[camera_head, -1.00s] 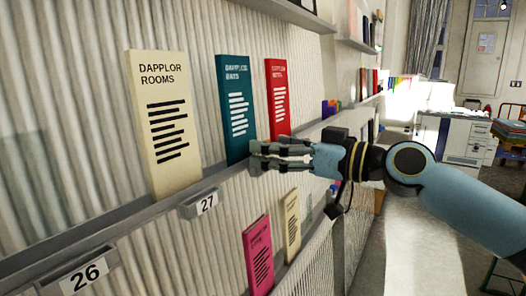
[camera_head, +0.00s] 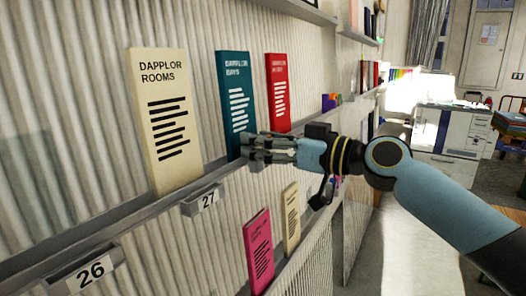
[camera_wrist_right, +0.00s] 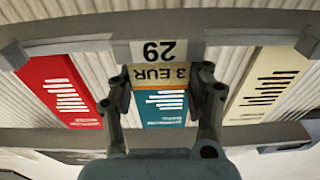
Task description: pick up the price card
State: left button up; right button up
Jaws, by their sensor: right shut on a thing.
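The price card (camera_wrist_right: 158,75), a small cream card with an orange edge, reads "3 EUR" and appears upside down in the right wrist view. My right gripper (camera_wrist_right: 160,88) has its fingers on both sides of the card and is shut on it. The card is just beside the white number label 29 (camera_wrist_right: 158,50) on the ledge. In the head view my right gripper (camera_head: 250,148) is at the ledge below the teal booklet (camera_head: 236,90), and its fingers hide the card. My left gripper is not in view.
A cream booklet (camera_head: 162,120) and a red booklet (camera_head: 278,90) stand on the same ledge against the ribbed wall. Number holders 27 (camera_head: 207,200) and 26 (camera_head: 91,272) project from the ledge. Pink (camera_head: 258,250) and cream (camera_head: 291,218) booklets stand lower.

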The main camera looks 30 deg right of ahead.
jog(key=shift+r, duration=0.4)
jog(key=r, duration=0.3)
jog(key=shift+d+r, duration=0.3)
jog(key=d+r+b, duration=0.6)
jog(key=d+b, duration=0.1)
jog(key=d, duration=0.4)
jog(key=shift+r+b, duration=0.3)
jog(key=shift+b, duration=0.05)
